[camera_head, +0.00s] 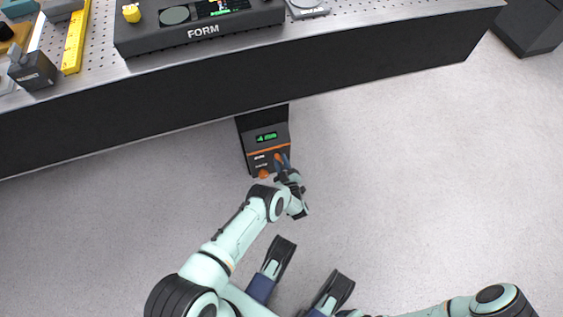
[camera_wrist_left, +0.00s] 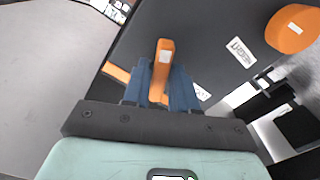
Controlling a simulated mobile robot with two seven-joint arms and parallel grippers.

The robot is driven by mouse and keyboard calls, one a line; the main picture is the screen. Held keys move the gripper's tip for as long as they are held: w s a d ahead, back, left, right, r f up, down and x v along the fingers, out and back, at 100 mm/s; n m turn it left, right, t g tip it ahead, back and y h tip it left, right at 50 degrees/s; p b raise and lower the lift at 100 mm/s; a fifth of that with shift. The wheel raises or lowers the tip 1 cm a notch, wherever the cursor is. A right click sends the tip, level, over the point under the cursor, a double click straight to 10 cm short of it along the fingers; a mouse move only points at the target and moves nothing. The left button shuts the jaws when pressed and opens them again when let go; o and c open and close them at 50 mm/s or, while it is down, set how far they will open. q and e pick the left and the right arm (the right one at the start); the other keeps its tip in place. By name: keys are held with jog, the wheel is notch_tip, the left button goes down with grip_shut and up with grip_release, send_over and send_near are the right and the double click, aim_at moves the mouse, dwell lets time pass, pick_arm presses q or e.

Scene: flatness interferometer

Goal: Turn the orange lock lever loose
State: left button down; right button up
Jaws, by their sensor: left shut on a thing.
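The orange lock lever (camera_wrist_left: 163,62) stands between the blue fingers of my left gripper (camera_wrist_left: 160,85) in the left wrist view. The gripper is shut on it, and the lever's orange end shows past the fingers. In the head view my left gripper (camera_head: 282,162) is at the front face of a dark unit (camera_head: 256,140) under the bench edge. The lever is mostly hidden there by the fingers. An orange round knob (camera_wrist_left: 292,28) sits beside it, labelled HEIGHT; it also shows in the head view (camera_head: 263,174). My right gripper is out of view.
A perforated bench (camera_head: 350,25) runs across the top, its dark front panel above the unit. A black FORM device (camera_head: 200,30), a yellow bar (camera_head: 75,42) and a small dark block (camera_head: 33,70) stand on it. The grey floor (camera_head: 400,170) to the right is clear.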

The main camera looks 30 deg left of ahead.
pick_arm(q)
jog(key=m, duration=0.4)
jog(key=shift+a+r+m, duration=0.1)
jog(key=shift+m, duration=0.2)
dwell(0.3)
jog(key=c, duration=1.1)
grip_release()
